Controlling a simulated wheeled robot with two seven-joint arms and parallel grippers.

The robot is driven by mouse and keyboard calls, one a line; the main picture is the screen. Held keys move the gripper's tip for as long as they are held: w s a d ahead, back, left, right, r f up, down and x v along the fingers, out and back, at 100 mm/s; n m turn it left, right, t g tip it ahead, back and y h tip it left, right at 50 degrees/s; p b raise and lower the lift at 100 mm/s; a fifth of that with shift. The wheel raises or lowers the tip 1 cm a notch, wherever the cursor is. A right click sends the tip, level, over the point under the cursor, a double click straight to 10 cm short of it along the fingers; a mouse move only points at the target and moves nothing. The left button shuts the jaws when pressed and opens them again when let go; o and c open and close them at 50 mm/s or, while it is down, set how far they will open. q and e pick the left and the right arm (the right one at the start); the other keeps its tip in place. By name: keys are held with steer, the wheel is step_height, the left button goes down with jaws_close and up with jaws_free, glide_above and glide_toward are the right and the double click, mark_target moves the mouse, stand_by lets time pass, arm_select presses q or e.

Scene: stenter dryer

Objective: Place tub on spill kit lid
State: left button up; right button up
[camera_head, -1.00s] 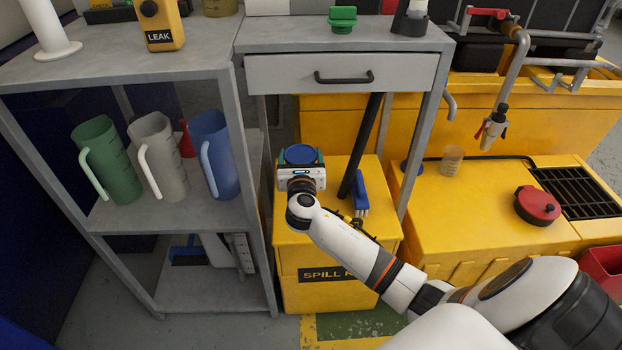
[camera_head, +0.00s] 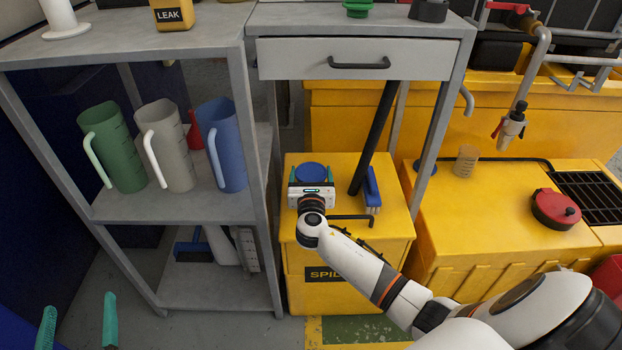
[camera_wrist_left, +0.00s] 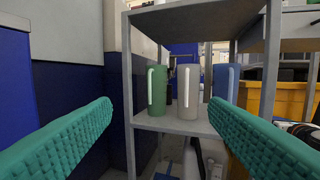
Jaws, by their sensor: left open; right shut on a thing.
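The tub (camera_head: 312,171) is round and blue, and only its top shows in the head view. My right gripper (camera_head: 311,177) is shut on it, with teal fingers on its left and right sides. They are over the back left of the yellow spill kit lid (camera_head: 396,226). The gripper body hides the tub's lower part, so I cannot tell whether it touches the lid. My left gripper (camera_head: 78,325) is open and empty at the lower left. Its teal fingers also show in the left wrist view (camera_wrist_left: 165,118), apart, facing the shelf.
A blue brush (camera_head: 372,190) and a black pole (camera_head: 373,140) are right of the tub. A grey drawer table (camera_head: 365,58) stands over the kit's back. Green, grey and blue jugs (camera_head: 168,145) stand on the grey shelf (camera_head: 120,206) at left.

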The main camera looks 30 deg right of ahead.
arm_select(q)
steer(key=shift+r, duration=0.35)
steer(key=shift+t, duration=0.3)
arm_select(e)
steer(key=shift+f, duration=0.15)
steer(key=o, duration=1.2)
arm_select(q)
steer(key=shift+r, duration=0.2)
